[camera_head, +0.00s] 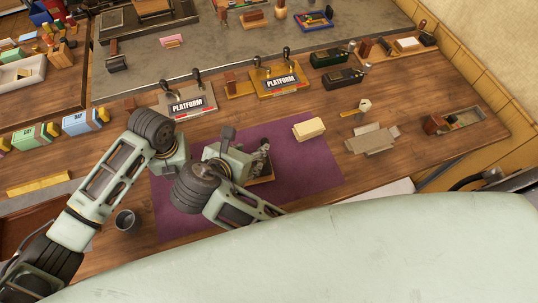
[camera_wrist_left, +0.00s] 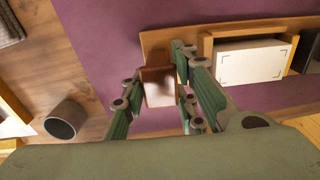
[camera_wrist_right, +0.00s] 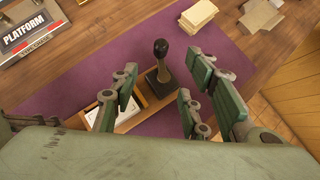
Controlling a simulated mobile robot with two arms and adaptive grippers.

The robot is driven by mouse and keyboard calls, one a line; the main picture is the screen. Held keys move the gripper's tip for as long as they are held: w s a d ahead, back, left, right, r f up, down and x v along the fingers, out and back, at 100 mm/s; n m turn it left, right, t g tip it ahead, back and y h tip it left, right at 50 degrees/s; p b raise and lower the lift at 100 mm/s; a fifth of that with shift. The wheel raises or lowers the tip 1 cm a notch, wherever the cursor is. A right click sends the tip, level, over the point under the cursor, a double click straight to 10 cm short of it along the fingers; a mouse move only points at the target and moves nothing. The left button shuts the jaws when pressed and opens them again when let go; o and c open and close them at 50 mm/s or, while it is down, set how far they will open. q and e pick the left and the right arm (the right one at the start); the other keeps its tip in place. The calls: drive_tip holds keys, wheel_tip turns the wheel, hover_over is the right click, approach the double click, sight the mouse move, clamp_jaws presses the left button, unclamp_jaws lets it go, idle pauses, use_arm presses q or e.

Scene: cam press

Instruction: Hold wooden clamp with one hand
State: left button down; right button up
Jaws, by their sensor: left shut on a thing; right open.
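The wooden clamp (camera_wrist_left: 158,86), a reddish-brown block, sits at one end of a light wooden press board. In the left wrist view my left gripper (camera_wrist_left: 157,94) is shut on it, with green fingers on both sides. The board carries a framed bed with a white card (camera_wrist_left: 250,60). In the right wrist view my right gripper (camera_wrist_right: 160,93) is open. A black-knobbed lever (camera_wrist_right: 161,62) stands upright between and just beyond its fingers; I cannot tell whether they touch it. In the head view my arms hide most of the press (camera_head: 264,179).
A purple mat (camera_head: 310,170) lies under the press. A cream block stack (camera_head: 309,128) sits on its far right. A dark cup (camera_head: 126,221) stands left of the mat. Two PLATFORM signs (camera_head: 187,103) (camera_head: 281,81) stand behind. Grey flat pieces (camera_head: 373,139) lie to the right.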

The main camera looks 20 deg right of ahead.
drive_tip(key=x, duration=1.1)
drive_tip(key=shift+w+d+f, duration=0.2)
drive_tip(key=shift+w+f, duration=0.05)
drive_tip(key=shift+a, duration=0.15)
clamp_jaws()
idle(0.7)
